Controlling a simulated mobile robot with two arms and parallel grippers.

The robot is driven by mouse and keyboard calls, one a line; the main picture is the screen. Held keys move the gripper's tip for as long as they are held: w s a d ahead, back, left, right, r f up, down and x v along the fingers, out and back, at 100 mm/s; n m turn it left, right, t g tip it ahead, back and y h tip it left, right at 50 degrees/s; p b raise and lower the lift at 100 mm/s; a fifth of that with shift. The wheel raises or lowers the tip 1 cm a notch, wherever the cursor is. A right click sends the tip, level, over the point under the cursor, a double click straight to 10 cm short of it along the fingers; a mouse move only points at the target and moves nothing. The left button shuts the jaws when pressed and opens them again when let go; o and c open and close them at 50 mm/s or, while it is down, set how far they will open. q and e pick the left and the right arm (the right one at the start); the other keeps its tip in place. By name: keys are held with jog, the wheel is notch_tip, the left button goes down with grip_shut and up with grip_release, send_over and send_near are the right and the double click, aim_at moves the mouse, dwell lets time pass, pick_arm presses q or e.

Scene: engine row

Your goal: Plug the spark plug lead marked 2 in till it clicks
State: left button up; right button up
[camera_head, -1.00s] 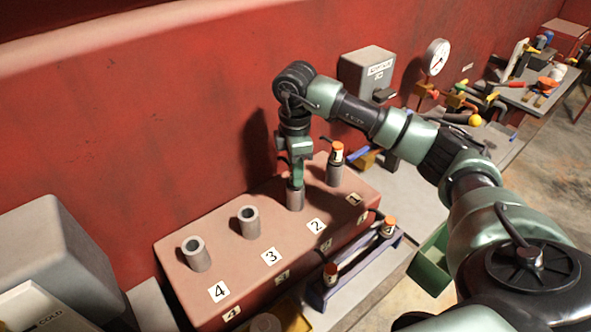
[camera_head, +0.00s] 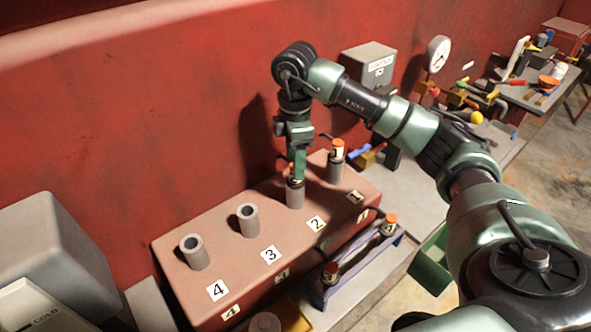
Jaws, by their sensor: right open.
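The red engine block (camera_head: 215,240) carries several grey tubes in a row, with number plates 1 to 4. A dark lead with an orange-red top (camera_head: 292,170) stands in the tube at plate 2 (camera_head: 295,195), partly hidden by my fingers. How deep it sits I cannot tell. My right gripper (camera_head: 298,170) points down at this lead from above, with its jaws open around its top. Another orange-topped lead (camera_head: 337,150) stands in the tube at plate 1. The tubes at 3 (camera_head: 248,220) and 4 (camera_head: 194,252) are empty. My left gripper is not in view.
A blue rack (camera_head: 355,262) in front of the block holds two more orange-topped leads (camera_head: 331,271) (camera_head: 389,225). A green bin (camera_head: 432,260) stands to its right. A grey box (camera_head: 369,68) and gauge (camera_head: 438,54) are at the back wall.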

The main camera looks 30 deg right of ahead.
jog(key=shift+r+b, duration=0.45)
jog(key=shift+r, duration=1.95)
